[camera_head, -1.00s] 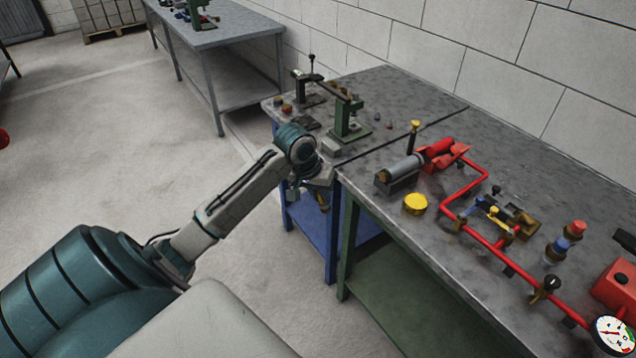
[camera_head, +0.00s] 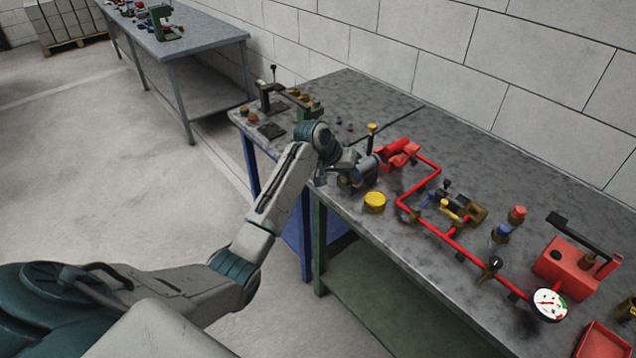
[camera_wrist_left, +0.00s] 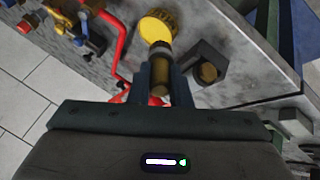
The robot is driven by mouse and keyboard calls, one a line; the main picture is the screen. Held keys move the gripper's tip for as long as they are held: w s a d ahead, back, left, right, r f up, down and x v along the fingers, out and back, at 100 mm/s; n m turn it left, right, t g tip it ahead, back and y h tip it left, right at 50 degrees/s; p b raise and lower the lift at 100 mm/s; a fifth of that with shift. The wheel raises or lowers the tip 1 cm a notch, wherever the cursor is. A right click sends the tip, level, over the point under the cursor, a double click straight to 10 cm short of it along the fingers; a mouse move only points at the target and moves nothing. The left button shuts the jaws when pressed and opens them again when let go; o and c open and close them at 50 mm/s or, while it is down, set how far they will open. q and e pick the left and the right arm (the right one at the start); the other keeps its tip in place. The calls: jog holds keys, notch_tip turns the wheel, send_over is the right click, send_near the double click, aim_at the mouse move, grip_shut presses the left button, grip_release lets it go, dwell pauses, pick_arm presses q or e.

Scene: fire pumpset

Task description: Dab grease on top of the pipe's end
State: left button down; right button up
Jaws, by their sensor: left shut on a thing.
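My left gripper (camera_head: 350,175) is over the front of the bench, in front of the grey pipe, and hides most of it. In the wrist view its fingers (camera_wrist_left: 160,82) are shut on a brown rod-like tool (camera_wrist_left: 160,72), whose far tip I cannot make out. A yellow round tin (camera_head: 375,202) stands on the bench just right of the gripper; it also shows in the wrist view (camera_wrist_left: 157,25). A grey block with a round brown face (camera_wrist_left: 208,72) shows beside the fingers. My right gripper is not in view.
A red holder (camera_head: 397,153) stands behind the gripper. Red piping (camera_head: 408,196) with valves runs along the bench to a gauge (camera_head: 549,304) and a red pump box (camera_head: 566,266). A green stand (camera_head: 308,108) is at the left.

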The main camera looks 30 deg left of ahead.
pick_arm(q)
jog(key=w+d+r, duration=0.2)
jog(key=w+d, duration=0.2)
notch_tip(320, 180, down, 6)
jog(key=b, duration=0.5)
jog(key=shift+a+h+b, duration=0.15)
jog(key=shift+h+b, duration=0.25)
jog(key=shift+s+f, duration=0.1)
jog(key=shift+f, duration=0.6)
dwell(0.6)
jog(key=shift+s+f, duration=0.1)
dwell(1.9)
notch_tip(320, 180, up, 7)
jog(key=p, duration=0.7)
dwell(0.7)
